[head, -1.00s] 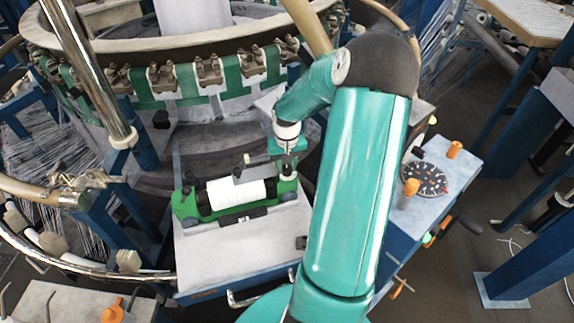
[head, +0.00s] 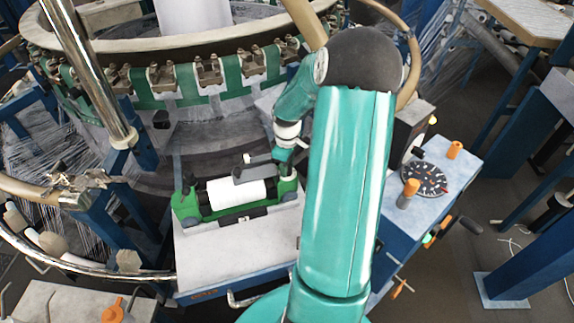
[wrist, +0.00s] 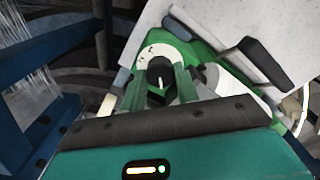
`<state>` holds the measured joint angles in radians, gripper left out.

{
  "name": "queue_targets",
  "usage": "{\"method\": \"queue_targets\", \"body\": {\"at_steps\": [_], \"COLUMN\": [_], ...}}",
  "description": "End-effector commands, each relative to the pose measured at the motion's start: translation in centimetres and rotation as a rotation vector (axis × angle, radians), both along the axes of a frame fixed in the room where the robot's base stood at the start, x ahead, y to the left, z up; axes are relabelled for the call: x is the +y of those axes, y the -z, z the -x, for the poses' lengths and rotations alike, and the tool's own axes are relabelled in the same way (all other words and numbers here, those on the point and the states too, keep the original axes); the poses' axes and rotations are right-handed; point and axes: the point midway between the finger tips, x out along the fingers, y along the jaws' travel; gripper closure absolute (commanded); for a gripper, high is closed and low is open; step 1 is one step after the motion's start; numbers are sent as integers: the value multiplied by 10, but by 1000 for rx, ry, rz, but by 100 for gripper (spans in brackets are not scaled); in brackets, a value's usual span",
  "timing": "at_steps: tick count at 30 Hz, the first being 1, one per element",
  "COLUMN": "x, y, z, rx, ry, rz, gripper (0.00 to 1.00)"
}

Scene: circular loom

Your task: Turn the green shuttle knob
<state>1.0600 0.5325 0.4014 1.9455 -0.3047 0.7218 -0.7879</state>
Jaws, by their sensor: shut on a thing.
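The green shuttle (head: 186,206) lies on a pale work surface and carries a white spool (head: 237,193). In the wrist view, the green shuttle body (wrist: 203,50) has a pale round dial (wrist: 150,52) with a dark knob (wrist: 160,72) that bears a white mark. My gripper (wrist: 160,84) has its two green fingers on either side of this knob, shut on it. In the head view, my gripper (head: 286,168) is at the right end of the shuttle, and the knob is hidden there.
The round loom ring with its row of clamps (head: 205,75) stands behind the shuttle. A blue-sided control panel with a black dial (head: 424,180) and orange knobs is at the right. A chrome rail (head: 75,262) curves at the left. The front of the work surface (head: 240,262) is clear.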

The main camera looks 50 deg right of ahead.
Motion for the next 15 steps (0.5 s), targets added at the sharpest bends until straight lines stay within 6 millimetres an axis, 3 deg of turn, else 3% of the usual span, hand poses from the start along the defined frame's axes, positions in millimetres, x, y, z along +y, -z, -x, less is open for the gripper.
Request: {"method": "queue_targets", "body": {"at_steps": [15], "x": [0], "y": [0], "z": [0], "rx": [0], "ry": [-155], "rz": [0], "gripper": [92]}}
